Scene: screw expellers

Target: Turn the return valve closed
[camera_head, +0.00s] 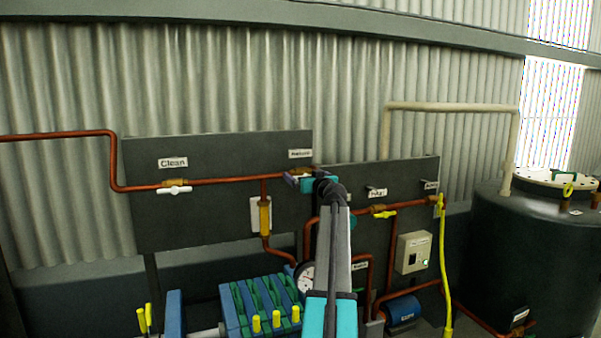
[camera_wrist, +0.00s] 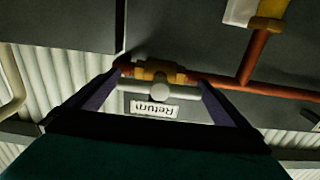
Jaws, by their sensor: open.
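The return valve has a brass body (camera_wrist: 155,70) on a copper pipe and a white bar handle (camera_wrist: 160,91). In the wrist view the handle lies roughly along the pipe. The white "Return" label (camera_wrist: 154,108) appears upside down beside it, and it also shows in the head view (camera_head: 300,153). My gripper (camera_wrist: 158,80) is open, with one dark purple finger near each end of the handle. I cannot tell whether the fingers touch it. In the head view my gripper (camera_head: 298,182) is at the valve and hides most of it.
The copper pipe (camera_head: 225,181) runs left to a "Clean" valve with a white handle (camera_head: 174,189). A pressure gauge (camera_head: 306,278) and blue-green filter press (camera_head: 258,305) sit below. Right are a yellow-handled valve (camera_head: 384,213), a switch box (camera_head: 413,252) and a dark tank (camera_head: 535,255).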

